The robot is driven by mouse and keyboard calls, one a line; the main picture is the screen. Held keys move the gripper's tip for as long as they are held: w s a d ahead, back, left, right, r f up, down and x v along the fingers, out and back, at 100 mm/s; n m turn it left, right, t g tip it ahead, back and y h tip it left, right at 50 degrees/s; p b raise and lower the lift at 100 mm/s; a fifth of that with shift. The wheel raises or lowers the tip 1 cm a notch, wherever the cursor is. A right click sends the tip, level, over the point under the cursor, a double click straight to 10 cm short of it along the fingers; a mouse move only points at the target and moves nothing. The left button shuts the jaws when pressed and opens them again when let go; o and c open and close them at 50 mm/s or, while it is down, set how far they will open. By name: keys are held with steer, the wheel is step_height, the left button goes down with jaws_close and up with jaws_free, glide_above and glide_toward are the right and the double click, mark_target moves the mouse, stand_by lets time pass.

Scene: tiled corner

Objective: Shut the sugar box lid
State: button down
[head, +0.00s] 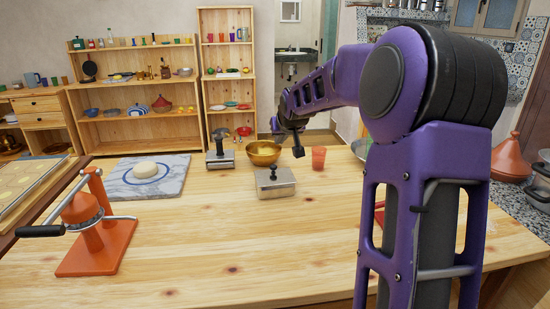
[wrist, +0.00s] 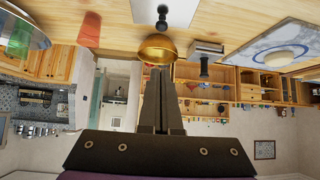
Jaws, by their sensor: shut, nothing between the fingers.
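A silver metal box (head: 275,184), seemingly the sugar box, stands on the wooden table with a black knob on its pale top. It shows at the top edge of the upside-down wrist view (wrist: 178,12), partly cut off. I cannot tell whether its lid is fully down.
A brass bowl (head: 263,153) and a grey metal object with a dark handle (head: 220,159) stand behind the box. A red cup (head: 318,158) is to the right. A marble board with dough (head: 146,178) and an orange press (head: 97,244) are left. The table's front middle is clear.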

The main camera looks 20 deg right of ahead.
glide_above(275, 176)
step_height(275, 176, down, 7)
step_height(275, 176, down, 2)
steer(key=shift+s+f+b, duration=0.1)
steer(key=shift+b, duration=0.55)
steer(key=shift+f, duration=0.8)
